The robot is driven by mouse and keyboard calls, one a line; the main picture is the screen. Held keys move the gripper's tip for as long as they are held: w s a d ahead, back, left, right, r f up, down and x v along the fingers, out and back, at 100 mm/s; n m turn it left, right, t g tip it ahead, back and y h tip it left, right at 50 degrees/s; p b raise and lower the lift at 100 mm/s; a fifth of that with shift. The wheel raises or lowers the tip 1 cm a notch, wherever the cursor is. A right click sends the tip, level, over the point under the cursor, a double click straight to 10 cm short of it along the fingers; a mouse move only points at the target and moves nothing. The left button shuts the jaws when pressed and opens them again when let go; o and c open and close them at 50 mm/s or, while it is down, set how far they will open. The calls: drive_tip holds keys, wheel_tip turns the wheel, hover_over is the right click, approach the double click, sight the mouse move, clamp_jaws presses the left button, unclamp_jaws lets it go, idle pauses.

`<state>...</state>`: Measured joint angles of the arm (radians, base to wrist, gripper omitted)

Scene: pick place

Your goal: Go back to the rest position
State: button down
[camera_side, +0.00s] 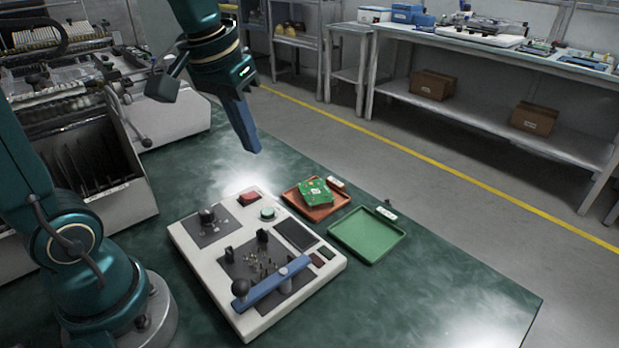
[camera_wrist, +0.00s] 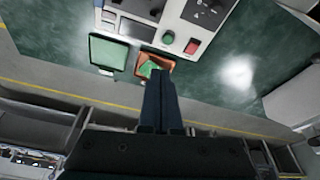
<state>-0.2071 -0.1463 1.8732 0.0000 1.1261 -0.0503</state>
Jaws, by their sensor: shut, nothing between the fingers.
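My gripper (camera_side: 248,146) hangs above the green table (camera_side: 420,285), up and to the left of the trays, pointing down. Its fingers are together with nothing between them. In the wrist view my gripper (camera_wrist: 160,76) shows its shut fingers in front of the red tray. A green circuit board (camera_side: 315,193) lies in the red tray (camera_side: 330,211). The board also shows in part in the wrist view (camera_wrist: 147,68), partly hidden by my fingers. The green tray (camera_side: 367,236) beside it is empty.
A white test fixture (camera_side: 190,242) with a blue lever (camera_side: 272,283) and buttons stands on the table in front of the trays. A grey machine (camera_side: 85,140) stands at the left. A workbench (camera_side: 480,48) is at the back. The table's right part is clear.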

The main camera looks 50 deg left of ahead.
drive_tip(key=s+d+f+m+t, duration=0.2)
drive_tip(key=s+d, duration=0.3)
drive_tip(key=s, duration=0.4)
drive_tip(key=shift+s+f+m+h, duration=0.15)
drive_tip(key=shift+f+m+h, duration=0.15)
drive_tip(key=shift+f+m, duration=0.35)
drive_tip(key=shift+d+f, duration=0.1)
drive_tip(key=shift+f, duration=0.05)
